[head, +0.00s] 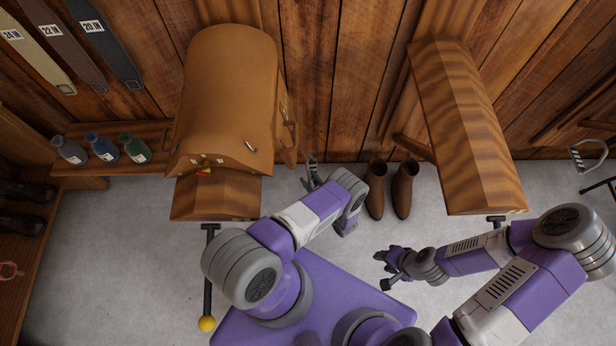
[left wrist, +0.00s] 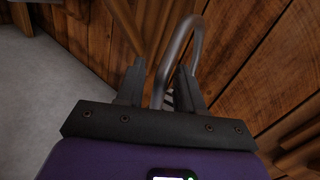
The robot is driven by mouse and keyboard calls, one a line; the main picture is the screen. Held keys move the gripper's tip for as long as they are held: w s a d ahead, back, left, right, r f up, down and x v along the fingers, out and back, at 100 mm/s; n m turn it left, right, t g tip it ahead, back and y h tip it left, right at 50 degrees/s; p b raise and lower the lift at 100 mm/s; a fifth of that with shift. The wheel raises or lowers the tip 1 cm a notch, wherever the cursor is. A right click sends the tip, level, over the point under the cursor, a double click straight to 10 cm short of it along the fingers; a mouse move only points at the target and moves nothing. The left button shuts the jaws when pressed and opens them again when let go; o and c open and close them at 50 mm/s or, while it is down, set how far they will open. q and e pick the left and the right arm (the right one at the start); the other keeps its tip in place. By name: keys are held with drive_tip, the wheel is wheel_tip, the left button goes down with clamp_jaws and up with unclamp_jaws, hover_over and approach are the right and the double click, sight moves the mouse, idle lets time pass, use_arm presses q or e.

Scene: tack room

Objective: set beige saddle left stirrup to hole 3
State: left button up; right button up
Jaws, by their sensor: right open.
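The beige saddle (head: 228,90) sits on a wooden wall rack (head: 215,200) at left centre in the head view. A stirrup (head: 291,133) hangs at its right flank and is small there. My left gripper (head: 313,172) is just below and right of it. In the left wrist view, a curved grey metal bar (left wrist: 196,32), seemingly the stirrup, runs down between the fingers of my left gripper (left wrist: 158,88). Those fingers are apart, and I cannot tell whether they touch the bar. No strap holes can be made out. My right gripper (head: 384,266) is open and empty above the floor.
Another wooden rack (head: 462,120) stands empty at right. Brown boots (head: 404,190) stand on the floor between the racks. A shelf (head: 150,134) with bottles is at left, below hanging labelled straps (head: 48,50). A dark lever (head: 208,275) with a yellow knob projects below the saddle rack.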

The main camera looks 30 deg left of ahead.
use_arm(q)
drive_tip(key=shift+x, duration=0.85)
clamp_jaws()
